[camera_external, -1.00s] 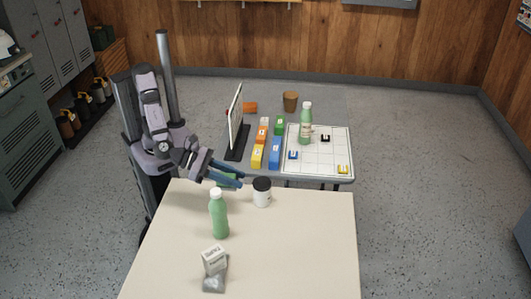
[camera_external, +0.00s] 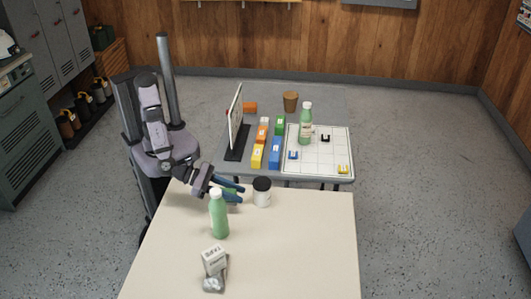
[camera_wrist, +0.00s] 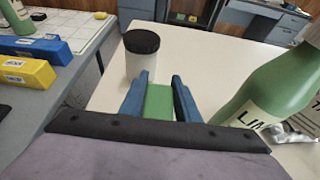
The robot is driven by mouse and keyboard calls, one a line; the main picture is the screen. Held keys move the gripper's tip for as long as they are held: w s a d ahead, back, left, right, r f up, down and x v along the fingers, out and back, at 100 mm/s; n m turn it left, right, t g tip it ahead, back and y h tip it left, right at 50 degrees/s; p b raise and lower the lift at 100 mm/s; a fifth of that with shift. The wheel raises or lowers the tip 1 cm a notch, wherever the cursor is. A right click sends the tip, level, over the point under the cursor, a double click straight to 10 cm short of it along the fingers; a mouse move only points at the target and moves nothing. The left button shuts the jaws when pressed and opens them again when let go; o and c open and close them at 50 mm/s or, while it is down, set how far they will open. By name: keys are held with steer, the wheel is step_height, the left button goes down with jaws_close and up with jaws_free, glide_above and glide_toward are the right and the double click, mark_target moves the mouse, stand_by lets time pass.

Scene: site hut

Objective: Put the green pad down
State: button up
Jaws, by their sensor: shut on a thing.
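My gripper (camera_external: 234,192) is low over the near cream table (camera_external: 300,240), at its far left part. In the wrist view its two blue fingers (camera_wrist: 162,97) are shut on the green pad (camera_wrist: 159,103), a flat green block between them. In the external view the pad (camera_external: 230,190) shows only partly between the fingers. Whether the pad touches the table top I cannot tell.
A white jar with a black lid (camera_external: 262,192) stands just right of my gripper. A green bottle (camera_external: 218,215) stands close in front. The far table holds coloured boxes (camera_external: 275,153) and a gridded board (camera_external: 335,160).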

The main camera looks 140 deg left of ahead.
steer(key=shift+f, duration=1.4)
steer(key=shift+f+b, duration=0.15)
steer(key=shift+b, duration=0.2)
steer(key=o, duration=1)
steer(key=shift+o, duration=0.2)
steer(key=shift+r, duration=0.2)
steer(key=shift+s+d+r, duration=0.1)
steer(key=shift+d, duration=0.05)
steer(key=v, duration=1.1)
steer(key=shift+s+d+p, duration=0.2)
steer(key=shift+s+p, duration=0.1)
steer(key=shift+p, duration=0.1)
